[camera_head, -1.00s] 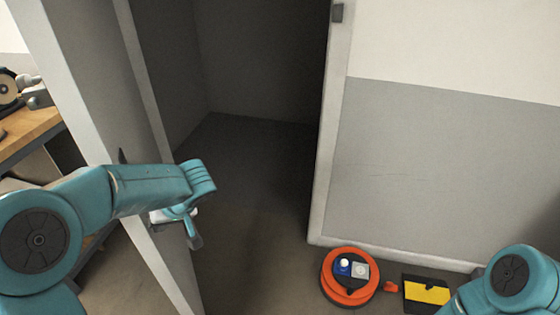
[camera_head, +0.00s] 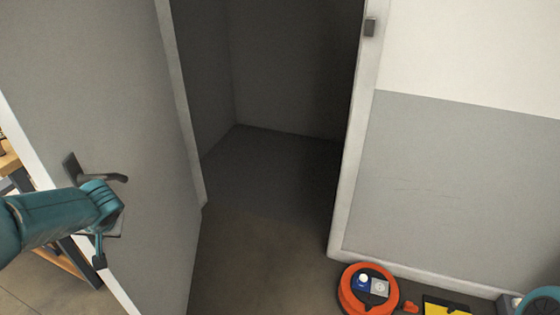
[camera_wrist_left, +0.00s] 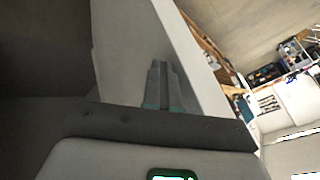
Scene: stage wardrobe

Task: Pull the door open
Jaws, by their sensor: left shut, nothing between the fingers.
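The grey door (camera_head: 125,85) stands ajar at the left of the head view, with a wide dark opening beside it. Its dark lever handle (camera_head: 120,178) is on the door face near the free edge. My left gripper (camera_head: 99,258) is shut and empty, in front of the door face just below the handle. I cannot tell if it touches the door. In the left wrist view, the shut fingers (camera_wrist_left: 162,80) show against the door (camera_wrist_left: 135,40) near its pale edge. My right gripper is out of view; only part of that arm shows at the lower right.
The doorway (camera_head: 285,80) leads into a dark, empty-looking space. An orange cable reel (camera_head: 347,292) and a yellow and black object (camera_head: 445,307) lie on the floor by the right wall (camera_head: 460,190). A wooden bench (camera_head: 10,160) stands behind the door at left.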

